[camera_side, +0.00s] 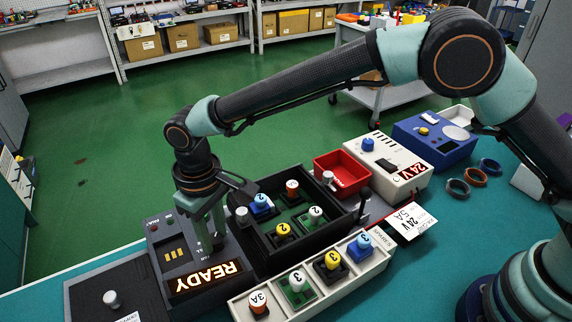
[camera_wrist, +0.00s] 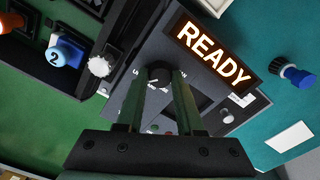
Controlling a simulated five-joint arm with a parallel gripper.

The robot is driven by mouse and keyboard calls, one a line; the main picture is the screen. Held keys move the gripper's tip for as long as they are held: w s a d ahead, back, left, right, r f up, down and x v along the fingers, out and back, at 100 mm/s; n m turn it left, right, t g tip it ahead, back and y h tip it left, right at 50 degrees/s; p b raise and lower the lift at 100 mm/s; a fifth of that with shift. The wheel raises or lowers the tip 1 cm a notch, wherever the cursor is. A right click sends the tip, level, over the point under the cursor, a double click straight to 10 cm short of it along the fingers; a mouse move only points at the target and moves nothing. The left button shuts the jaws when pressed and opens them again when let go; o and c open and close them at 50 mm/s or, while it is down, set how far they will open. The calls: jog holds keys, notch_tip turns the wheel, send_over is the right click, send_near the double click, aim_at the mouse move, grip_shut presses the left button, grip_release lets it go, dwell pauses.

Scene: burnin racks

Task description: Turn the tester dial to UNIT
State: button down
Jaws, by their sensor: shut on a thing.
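The tester (camera_side: 165,232) is a dark grey box at the lower left of the side view, with a lit READY display (camera_side: 205,278). In the wrist view the READY display (camera_wrist: 212,55) is at the upper right. The dial (camera_wrist: 159,74) is a dark round knob on the tester panel, between my two fingertips. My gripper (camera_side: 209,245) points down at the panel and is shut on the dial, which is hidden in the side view. In the wrist view my gripper's (camera_wrist: 158,82) fingers stand on both sides of the knob. The labels around the dial are too small to read.
A black tray (camera_side: 268,250) with several numbered parts stands right beside the tester. A white rack (camera_side: 330,292) with more parts lies in front of it. A red bin (camera_side: 341,166), a white 24 V box (camera_side: 400,176) and a blue box (camera_side: 432,152) stand farther right.

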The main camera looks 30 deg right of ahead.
aim_at(216, 236)
jog(key=shift+w+d, duration=0.15)
jog(key=c, duration=0.5)
grip_release()
jog(key=shift+c, duration=0.2)
jog(key=shift+r, duration=0.1)
jog(key=shift+r, duration=0.3)
notch_tip(216, 236, up, 11)
jog(key=shift+r, duration=0.15)
